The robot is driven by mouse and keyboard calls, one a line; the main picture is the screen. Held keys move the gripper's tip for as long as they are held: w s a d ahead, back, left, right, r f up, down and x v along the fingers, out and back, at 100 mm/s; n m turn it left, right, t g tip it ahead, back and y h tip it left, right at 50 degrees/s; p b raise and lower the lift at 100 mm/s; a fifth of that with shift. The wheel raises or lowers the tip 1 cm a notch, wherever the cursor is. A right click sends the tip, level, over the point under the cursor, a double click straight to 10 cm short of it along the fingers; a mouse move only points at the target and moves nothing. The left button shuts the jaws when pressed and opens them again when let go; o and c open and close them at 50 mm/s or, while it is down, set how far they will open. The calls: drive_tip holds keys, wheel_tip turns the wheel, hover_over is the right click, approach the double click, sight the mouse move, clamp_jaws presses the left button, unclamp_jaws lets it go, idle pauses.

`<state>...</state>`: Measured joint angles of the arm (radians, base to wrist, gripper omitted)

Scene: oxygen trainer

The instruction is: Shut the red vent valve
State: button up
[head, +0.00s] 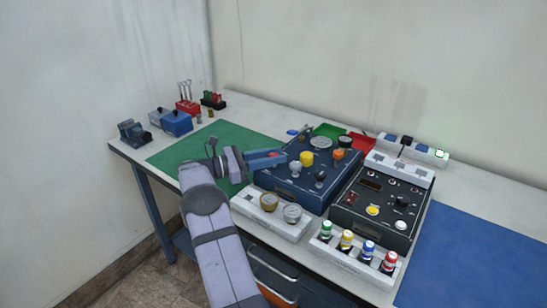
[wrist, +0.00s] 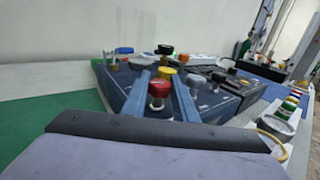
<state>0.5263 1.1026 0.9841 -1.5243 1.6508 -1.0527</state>
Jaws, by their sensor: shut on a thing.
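The red vent valve (wrist: 160,83) has a red cap on a pale stem and stands on the dark blue panel box (wrist: 120,84). In the wrist view it sits between the two blue fingers of my gripper (wrist: 160,77). In the head view my gripper (head: 279,156) reaches in from the left over the panel's left edge. There only a little red of the valve (head: 273,154) shows between the fingers. My gripper is shut on the valve. Whether the valve is turned shut cannot be told.
A yellow knob (head: 306,158) stands just right of the fingertips, with a grey knob (head: 295,169) and an orange knob (head: 338,154) nearby. A black control box (head: 384,205) lies to the right. A white holder with capped bottles (head: 358,258) stands in front. The green mat (head: 190,152) is clear.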

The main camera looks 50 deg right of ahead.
drive_tip(key=shift+g+y, duration=0.3)
idle(0.4)
drive_tip(key=o, duration=1)
drive_tip(key=shift+o, duration=0.2)
drive_tip(key=shift+b+v, duration=0.75)
drive_tip(key=shift+v, duration=2.9)
